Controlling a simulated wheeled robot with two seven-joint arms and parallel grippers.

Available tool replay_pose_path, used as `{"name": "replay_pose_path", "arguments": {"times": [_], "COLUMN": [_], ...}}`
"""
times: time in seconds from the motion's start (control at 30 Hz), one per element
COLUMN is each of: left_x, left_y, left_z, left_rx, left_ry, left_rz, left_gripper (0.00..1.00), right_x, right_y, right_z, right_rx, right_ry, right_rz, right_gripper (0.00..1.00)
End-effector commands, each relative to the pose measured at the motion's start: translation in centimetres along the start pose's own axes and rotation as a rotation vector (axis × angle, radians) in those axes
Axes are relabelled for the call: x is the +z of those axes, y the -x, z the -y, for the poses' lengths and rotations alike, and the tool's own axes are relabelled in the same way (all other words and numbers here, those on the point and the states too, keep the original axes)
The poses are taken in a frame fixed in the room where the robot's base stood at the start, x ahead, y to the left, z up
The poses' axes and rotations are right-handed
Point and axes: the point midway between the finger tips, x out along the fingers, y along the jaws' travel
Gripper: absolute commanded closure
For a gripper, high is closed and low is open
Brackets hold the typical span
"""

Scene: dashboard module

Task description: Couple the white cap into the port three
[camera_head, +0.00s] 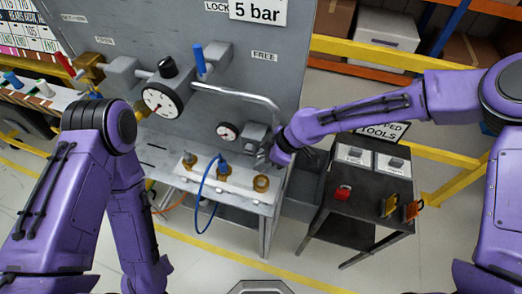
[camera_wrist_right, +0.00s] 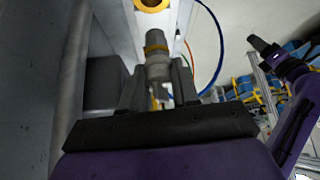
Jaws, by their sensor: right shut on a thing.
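My right gripper (camera_head: 266,156) is above the right end of the white port block. In the right wrist view its fingers (camera_wrist_right: 160,82) are shut on a pale grey-white cap (camera_wrist_right: 158,62), a cylinder with a yellow band. The cap points toward a brass ring port, which shows at the top edge (camera_wrist_right: 152,3), and is apart from it. In the head view this open brass port (camera_head: 261,184) is the rightmost on the block. The middle port holds a blue hose plug (camera_head: 223,169); the left one has a metal fitting (camera_head: 190,159). My left gripper is out of the head view; a dark arm end (camera_wrist_right: 268,50) shows in the wrist view, its jaws unclear.
A blue hose (camera_head: 203,200) loops down before the block. Gauges (camera_head: 165,98) and a bent grey pipe (camera_head: 250,94) stand on the panel behind. A dark tool stand (camera_head: 365,180) with padlocks is on the right. The floor in front is free.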

Motion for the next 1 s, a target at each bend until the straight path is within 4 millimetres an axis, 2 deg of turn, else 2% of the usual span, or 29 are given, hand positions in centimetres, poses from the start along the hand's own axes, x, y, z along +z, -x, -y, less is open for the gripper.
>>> {"name": "replay_pose_path", "arguments": {"times": [0.27, 1.0], "left_x": [0.3, 1.8], "left_y": [-0.6, -4.3], "left_z": [0.0, -0.4], "left_rx": [0.000, 0.000], "left_ry": [0.000, 0.000], "left_rz": [0.001, 0.000], "left_gripper": [0.57, 0.57], "right_x": [-0.2, 2.4], "right_y": [-0.9, -4.6], "right_z": [0.1, 0.1], "right_rx": [-0.008, -0.005], "right_ry": [0.012, 0.009], "right_rz": [0.000, 0.000], "right_gripper": [1.00, 1.00]}}
